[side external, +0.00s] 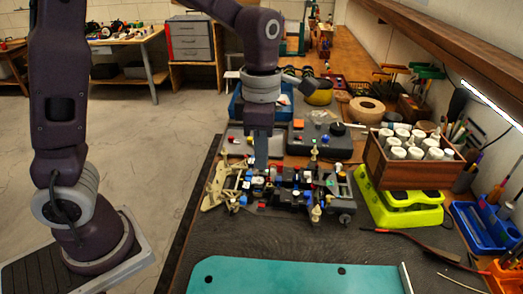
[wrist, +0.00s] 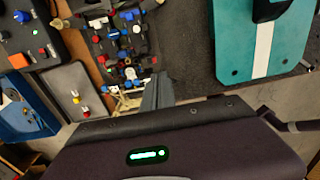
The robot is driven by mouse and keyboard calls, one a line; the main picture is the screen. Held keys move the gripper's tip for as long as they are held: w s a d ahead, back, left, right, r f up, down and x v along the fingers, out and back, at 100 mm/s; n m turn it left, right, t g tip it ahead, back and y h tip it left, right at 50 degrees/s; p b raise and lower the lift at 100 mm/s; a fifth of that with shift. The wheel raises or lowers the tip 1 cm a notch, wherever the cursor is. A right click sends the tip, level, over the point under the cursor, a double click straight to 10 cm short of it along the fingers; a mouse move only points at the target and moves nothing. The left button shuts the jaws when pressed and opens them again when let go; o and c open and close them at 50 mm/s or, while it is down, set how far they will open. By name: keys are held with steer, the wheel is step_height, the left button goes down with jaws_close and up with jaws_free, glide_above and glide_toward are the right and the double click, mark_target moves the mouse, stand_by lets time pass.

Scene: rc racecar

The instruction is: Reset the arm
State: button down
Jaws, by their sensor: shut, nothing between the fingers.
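My gripper (side external: 261,152) points down over the left part of an RC racecar chassis (side external: 290,190) on the dark bench mat. Its fingers are shut with nothing between them. In the wrist view the fingers (wrist: 158,92) show as a grey shape beside the chassis (wrist: 125,45). I cannot tell exactly how far above the chassis the fingertips are. The chassis carries several blue, red and white parts and black wheels.
A teal board (side external: 295,276) lies at the front. A green scale-like device (side external: 398,205) and a wooden crate of white bottles (side external: 408,165) stand to the right. Grey control boxes (side external: 320,140) and a blue bin (side external: 284,103) sit behind. Bare mat lies between chassis and board.

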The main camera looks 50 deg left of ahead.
steer(key=shift+r, duration=0.55)
